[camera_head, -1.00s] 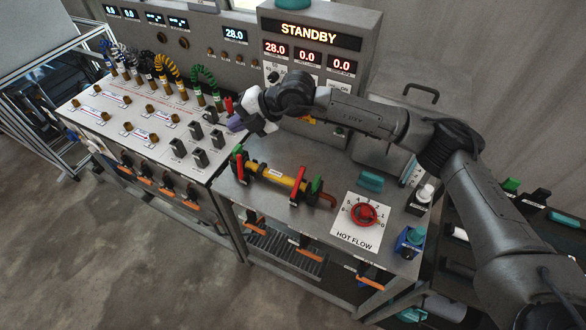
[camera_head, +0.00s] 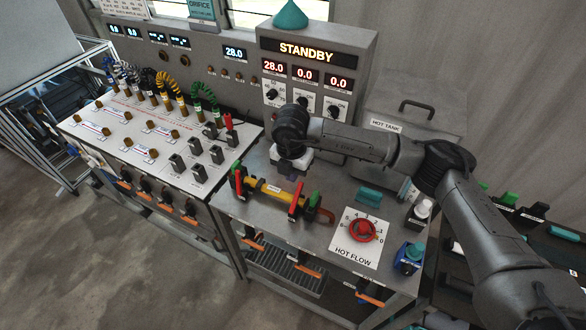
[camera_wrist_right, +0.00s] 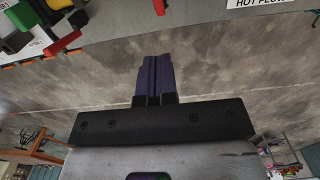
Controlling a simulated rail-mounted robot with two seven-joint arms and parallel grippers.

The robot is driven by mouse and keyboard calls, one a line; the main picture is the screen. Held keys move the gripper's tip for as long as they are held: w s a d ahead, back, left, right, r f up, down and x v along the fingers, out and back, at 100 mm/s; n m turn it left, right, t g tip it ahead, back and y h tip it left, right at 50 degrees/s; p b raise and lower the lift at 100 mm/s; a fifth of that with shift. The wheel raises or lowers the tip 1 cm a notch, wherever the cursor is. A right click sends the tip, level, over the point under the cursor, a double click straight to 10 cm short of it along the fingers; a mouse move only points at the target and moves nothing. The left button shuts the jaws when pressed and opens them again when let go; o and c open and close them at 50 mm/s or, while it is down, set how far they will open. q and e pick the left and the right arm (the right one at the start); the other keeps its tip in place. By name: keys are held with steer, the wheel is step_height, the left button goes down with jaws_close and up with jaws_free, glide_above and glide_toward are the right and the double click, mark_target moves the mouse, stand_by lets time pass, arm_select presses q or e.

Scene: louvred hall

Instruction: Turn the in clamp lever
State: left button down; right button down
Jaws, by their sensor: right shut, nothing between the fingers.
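A yellow tube (camera_head: 268,189) lies across the bench in a fixture with a clamp at each end. The left clamp has a red lever (camera_head: 239,184) and a green part (camera_head: 236,168). The right clamp has a red lever (camera_head: 296,201) and a green part (camera_head: 317,187). I cannot read which is the in clamp. My right gripper (camera_head: 290,177) is behind the tube, pointing down; its fingers are mostly hidden there. In the right wrist view its purple fingers (camera_wrist_right: 154,78) are together and empty. A red lever (camera_wrist_right: 62,43) shows there at upper left. My left gripper is out of view.
The HOT FLOW panel (camera_head: 349,252) with a red knob (camera_head: 361,230) is right of the fixture. The panel with several black switches (camera_head: 196,147) is left. The STANDBY console (camera_head: 345,65) is behind.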

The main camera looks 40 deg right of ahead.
glide_above(297, 193)
steer(key=s+a, duration=0.1)
steer(key=a, duration=0.2)
steer(key=f, duration=0.6)
steer(key=shift+s+d+f, duration=0.1)
steer(key=shift+s+f, duration=0.1)
steer(key=shift+f, duration=0.05)
steer(key=shift+w+d+f, duration=0.3)
steer(key=shift+d+f, duration=0.4)
steer(key=shift+f, duration=0.1)
steer(key=shift+w+d+f, duration=0.25)
steer(key=shift+d+f, duration=0.3)
steer(key=shift+f, duration=0.05)
steer(key=shift+w+d, duration=0.1)
